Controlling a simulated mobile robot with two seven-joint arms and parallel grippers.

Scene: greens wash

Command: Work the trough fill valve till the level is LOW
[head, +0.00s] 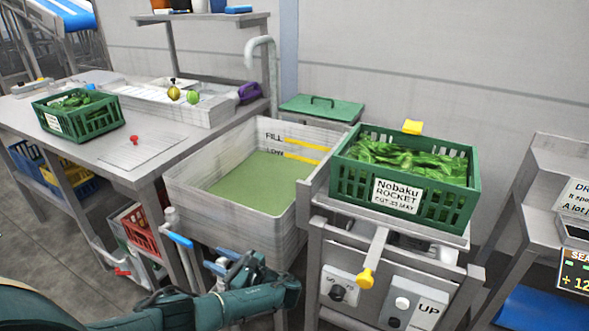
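The wash trough (185,205) is a pale, square-sided basin in the middle of the head view. Green water (250,183) lies in it. Its back wall carries a FILL mark (301,143) and, below it, a LOW mark (305,156). The water's far edge lies close to the LOW mark; I cannot tell exactly whether it touches. Blue-handled fittings (180,239) stand on grey pipes at the trough's front left. My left gripper (228,266) is beside these fittings, low in front of the trough. Its fingers are too obscured to tell their opening or contact. My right gripper is out of view.
A green crate of rocket leaves (462,192) stands on the machine right of the trough, above a knob (338,293) and an UP panel (428,311). Another green crate (95,126) sits on the left bench. A red-handled valve (123,272) is low at left.

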